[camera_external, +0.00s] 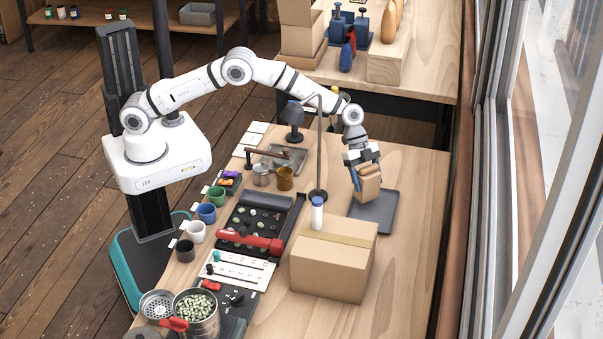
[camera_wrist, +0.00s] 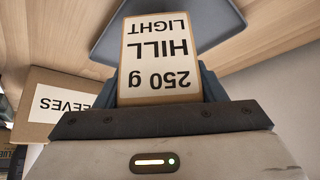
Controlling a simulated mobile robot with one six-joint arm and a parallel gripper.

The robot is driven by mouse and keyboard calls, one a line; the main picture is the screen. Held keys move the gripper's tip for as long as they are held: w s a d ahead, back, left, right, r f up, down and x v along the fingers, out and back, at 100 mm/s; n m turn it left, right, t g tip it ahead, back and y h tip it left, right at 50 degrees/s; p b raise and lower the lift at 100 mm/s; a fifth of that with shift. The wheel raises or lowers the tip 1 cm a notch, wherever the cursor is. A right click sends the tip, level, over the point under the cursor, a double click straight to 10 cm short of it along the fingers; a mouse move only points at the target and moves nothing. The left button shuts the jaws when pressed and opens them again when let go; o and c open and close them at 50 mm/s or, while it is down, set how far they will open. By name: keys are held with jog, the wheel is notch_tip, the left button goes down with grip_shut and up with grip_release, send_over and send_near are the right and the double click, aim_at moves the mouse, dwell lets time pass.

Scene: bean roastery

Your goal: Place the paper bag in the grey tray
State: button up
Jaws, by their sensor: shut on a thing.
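The brown paper bag (camera_external: 369,184) is held upright in my gripper (camera_external: 364,172). In the wrist view the bag (camera_wrist: 160,55) shows a white label reading "250 g HILL LIGHT", and the blue fingers of my gripper (camera_wrist: 160,85) close on its sides. The grey tray (camera_external: 373,213) lies flat on the wooden table, right behind the cardboard box. In the external view the bag overlaps the tray's far left part; I cannot tell whether its base touches the tray. The tray (camera_wrist: 105,45) also shows beyond the bag in the wrist view.
A closed cardboard box (camera_external: 332,265) stands just in front of the tray, with a blue-capped white cylinder (camera_external: 317,213) beside it. A tall thin lamp post (camera_external: 319,150) rises left of my gripper. Bare table (camera_external: 415,185) lies right of the tray.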

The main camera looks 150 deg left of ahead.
jog(key=shift+f+b, duration=0.3)
jog(key=shift+b, duration=0.2)
jog(key=shift+f+b, duration=0.3)
jog(key=shift+b, duration=0.2)
jog(key=o, duration=1.2)
jog(key=shift+o, duration=0.2)
jog(key=r+p, duration=0.2)
jog(key=shift+p, duration=0.35)
jog(key=b+v, duration=0.2)
jog(key=v, duration=0.9)
jog(key=shift+s, duration=0.3)
